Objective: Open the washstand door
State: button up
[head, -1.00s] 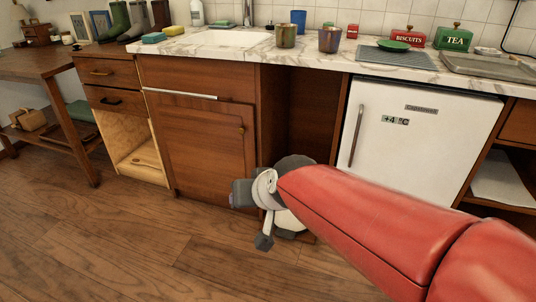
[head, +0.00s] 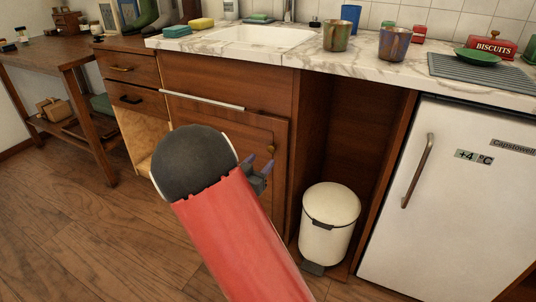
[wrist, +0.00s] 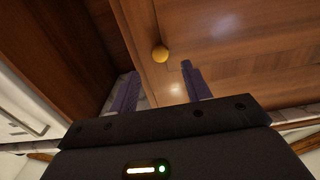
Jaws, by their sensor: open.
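The washstand (head: 225,85) is a brown wooden cabinet under the sink. Its panelled door (head: 235,128) looks shut, with a small round brass knob (head: 270,148) near the upper right edge. My gripper (head: 263,172) is in front of the door, just below the knob, partly hidden behind my arm. In the wrist view my gripper (wrist: 158,72) is open and empty. The knob (wrist: 160,54) shows between and just beyond the two fingertips, apart from both. The door (wrist: 230,50) fills the upper right there. My arm hides the door's lower left part.
A white pedal bin (head: 330,222) stands in the open bay right of the washstand. A white fridge (head: 450,190) is further right. A pale rail (head: 205,100) runs above the door. Drawers (head: 130,95) and a side table (head: 45,62) are on the left. The floor (head: 90,240) at left is clear.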

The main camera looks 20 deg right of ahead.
aim_at(271, 150)
jog(key=x, duration=0.6)
jog(key=shift+c, duration=0.5)
grip_shut()
